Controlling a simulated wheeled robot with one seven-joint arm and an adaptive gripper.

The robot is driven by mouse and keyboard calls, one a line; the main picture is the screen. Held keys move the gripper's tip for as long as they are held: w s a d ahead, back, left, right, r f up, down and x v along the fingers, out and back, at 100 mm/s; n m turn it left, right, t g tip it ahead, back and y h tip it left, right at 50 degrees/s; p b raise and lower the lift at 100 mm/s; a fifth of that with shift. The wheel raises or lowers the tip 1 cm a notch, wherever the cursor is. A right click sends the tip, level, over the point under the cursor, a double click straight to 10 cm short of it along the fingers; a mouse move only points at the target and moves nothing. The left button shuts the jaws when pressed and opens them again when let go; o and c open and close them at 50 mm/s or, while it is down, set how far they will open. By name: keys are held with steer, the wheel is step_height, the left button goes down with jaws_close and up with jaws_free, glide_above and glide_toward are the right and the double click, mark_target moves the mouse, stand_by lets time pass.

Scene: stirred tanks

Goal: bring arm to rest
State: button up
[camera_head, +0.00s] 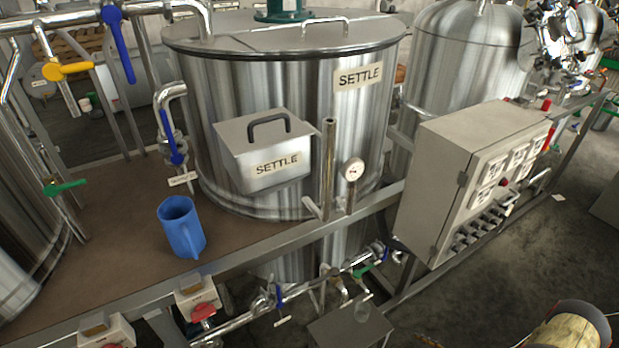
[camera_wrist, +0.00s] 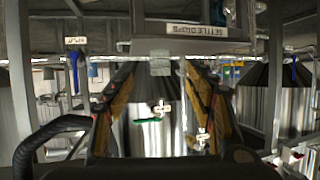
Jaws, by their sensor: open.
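My gripper (camera_wrist: 159,70) shows in the wrist view, with its two dark and yellow-brown fingers apart. I see nothing held between them. Past the gap I see a metal tank surface, a green handle (camera_wrist: 148,120) and small white fittings.
A blue jug (camera_head: 181,228) stands on the platform. A grey control box (camera_head: 450,180) is right. Pipes and valves run along the front.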

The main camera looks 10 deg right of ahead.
steer(key=s+d+f+m+g+h, duration=0.3)
steer(key=s+d+f, duration=0.1)
steer(key=f, duration=0.4)
steer(key=s+d+r+m+g+h, duration=0.1)
steer(key=s+d+m+g+h, duration=0.3)
steer(key=s+d, duration=0.35)
steer(key=d+r+m+g+h, duration=0.25)
steer(key=r+g, duration=0.25)
steer(key=r, duration=1.5)
steer(key=w+a+r+m+g, duration=0.1)
steer(key=w+a+r, duration=0.1)
steer(key=a+r, duration=0.7)
steer(key=w+a+r+m, duration=0.1)
steer(key=a+r, duration=0.4)
steer(key=r, duration=0.8)
steer(key=a+r+n+t+y, duration=0.2)
steer(key=a+r+n+t, duration=0.2)
steer(key=a+r, duration=1.9)
steer(key=a+t, duration=0.3)
steer(key=a, duration=0.1)
steer(key=shift+r+n, duration=0.15)
steer(key=shift+n, duration=0.2)
